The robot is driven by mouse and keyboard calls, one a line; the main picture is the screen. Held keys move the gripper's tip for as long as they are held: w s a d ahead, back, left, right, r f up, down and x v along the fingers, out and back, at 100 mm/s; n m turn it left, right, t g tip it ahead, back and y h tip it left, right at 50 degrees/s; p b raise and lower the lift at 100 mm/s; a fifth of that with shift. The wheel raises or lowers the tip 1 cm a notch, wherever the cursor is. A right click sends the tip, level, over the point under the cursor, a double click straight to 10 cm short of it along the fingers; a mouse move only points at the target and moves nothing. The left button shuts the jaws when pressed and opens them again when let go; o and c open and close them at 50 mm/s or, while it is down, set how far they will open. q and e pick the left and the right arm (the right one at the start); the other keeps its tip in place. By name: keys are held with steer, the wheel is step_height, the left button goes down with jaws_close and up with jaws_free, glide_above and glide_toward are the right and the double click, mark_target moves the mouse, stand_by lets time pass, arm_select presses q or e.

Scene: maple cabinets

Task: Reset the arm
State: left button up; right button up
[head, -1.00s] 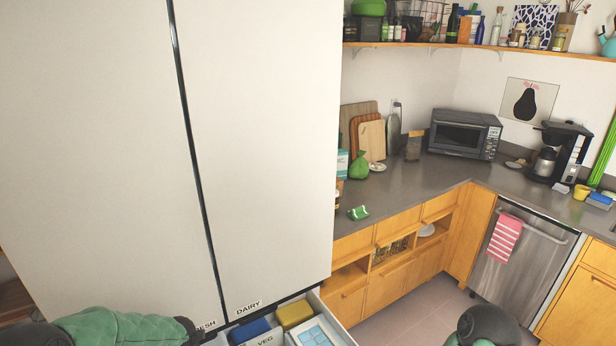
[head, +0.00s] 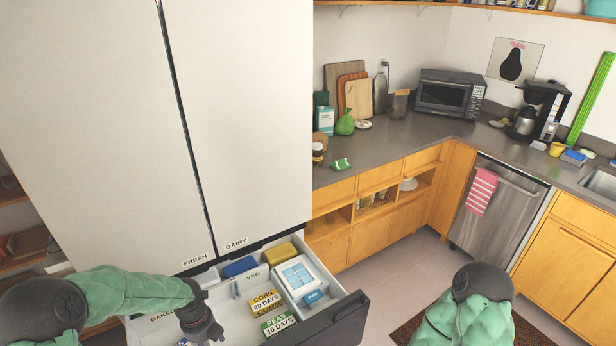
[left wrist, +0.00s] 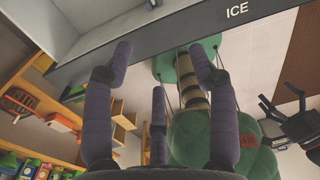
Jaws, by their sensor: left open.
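My left arm comes in from the left in the head view. Its gripper (head: 203,326) hangs over the open freezer drawer (head: 358,308), left of the food boxes. In the left wrist view the left gripper (left wrist: 161,58) has its purple fingers spread with nothing between them. A grey drawer edge marked ICE (left wrist: 210,22) crosses above the fingers there. My right arm shows at the lower right of the head view, in a green sleeve with a dark joint. Its gripper cannot be made out.
The drawer holds a corn box (head: 265,301), a peas box (head: 278,322), a white container (head: 297,277), and blue and yellow lidded boxes. The white fridge doors (head: 250,120) are shut above. A counter (head: 400,140) stands behind right. Floor shows between drawer and dishwasher (head: 497,215).

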arm_select(q)
steer(key=d+f+n, duration=0.1)
steer(key=f+n, duration=0.1)
steer(key=s+d+f+n+h, duration=0.1)
steer(key=d+n, duration=0.1)
steer(key=s+d+f+n, duration=0.1)
steer(key=d+f+n, duration=0.1)
steer(key=shift+s+f+h, duration=0.2)
steer(key=shift+f+h, duration=0.1)
steer(key=shift+f, duration=0.05)
steer(key=s+d+f+n+h, duration=0.1)
steer(key=s+d+f+n, duration=0.6)
steer(key=n, duration=0.6)
steer(key=s+d+f+n+h, duration=0.1)
steer(key=s+d+f+n, duration=0.3)
steer(key=s+n, duration=0.65)
steer(key=w+d+f+n+b, duration=0.1)
steer(key=w+f+b, duration=0.3)
steer(key=f+b, duration=0.4)
steer(key=shift+d+f+b, duration=0.2)
steer(key=shift+f+b, duration=0.15)
steer(key=shift+b, duration=0.7)
arm_select(e)
step_height(320, 180, down, 10)
steer(key=shift+w, duration=0.2)
arm_select(q)
steer(key=shift+n, duration=0.25)
arm_select(e)
steer(key=shift+a, duration=0.1)
steer(key=shift+f, duration=0.1)
